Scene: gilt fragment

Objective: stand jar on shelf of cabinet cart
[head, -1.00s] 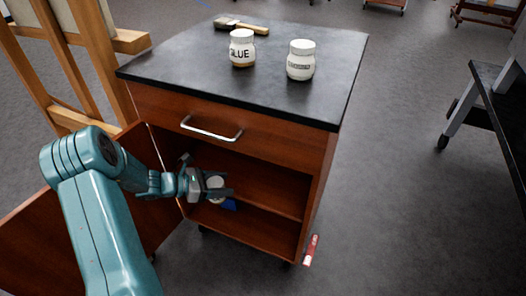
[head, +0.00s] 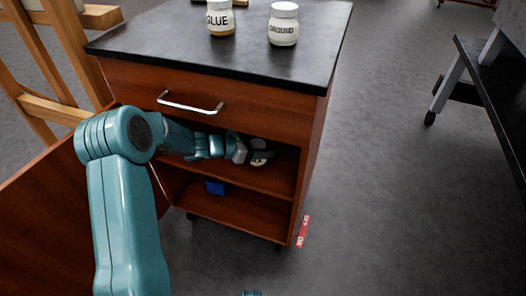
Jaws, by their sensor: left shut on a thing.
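The cabinet cart (head: 312,125) has a black top, a drawer with a metal handle and an open lower compartment. Its shelf (head: 270,181) divides that compartment in two. My left gripper (head: 260,154) is inside the upper space and shut on a small white jar (head: 258,144). The fingers hide part of the jar. It is over the shelf, near its middle; I cannot tell whether it touches the shelf.
A glue jar (head: 220,18) and a ground jar (head: 283,25) stand on the cart top. The open door (head: 70,215) is at left. A blue object (head: 214,188) lies on the cabinet bottom. A red object (head: 303,231) is by the cart's right corner. A wooden easel (head: 50,112) stands at left.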

